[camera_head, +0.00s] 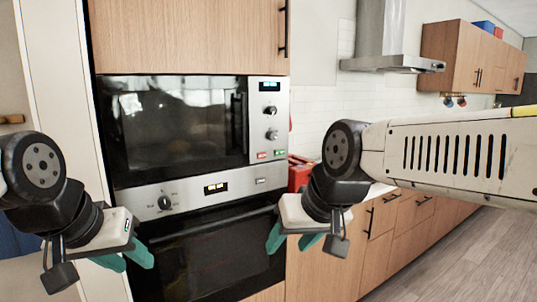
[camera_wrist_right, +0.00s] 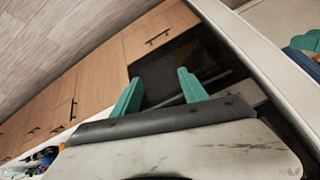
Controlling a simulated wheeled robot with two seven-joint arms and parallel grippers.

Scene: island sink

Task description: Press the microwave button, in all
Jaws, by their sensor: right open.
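The built-in microwave (camera_head: 180,125) has a dark glass door and a steel control panel on its right. The panel holds a lit display, two knobs, a red button (camera_head: 262,155) and a green button (camera_head: 280,153) at the bottom. My right gripper (camera_head: 293,245) is open and empty, below and slightly right of these buttons and apart from them. Its parted teal fingers also show in the right wrist view (camera_wrist_right: 160,82). My left gripper (camera_head: 134,264) is in front of the oven's left side, low in the view, with its teal fingers apart and nothing between them.
An oven (camera_head: 210,250) with a handle, knob and display sits below the microwave. A red object (camera_head: 300,172) stands on the counter to the right. Wooden drawers (camera_head: 385,215) run along the right, with open floor (camera_head: 460,255) before them. A range hood hangs beyond.

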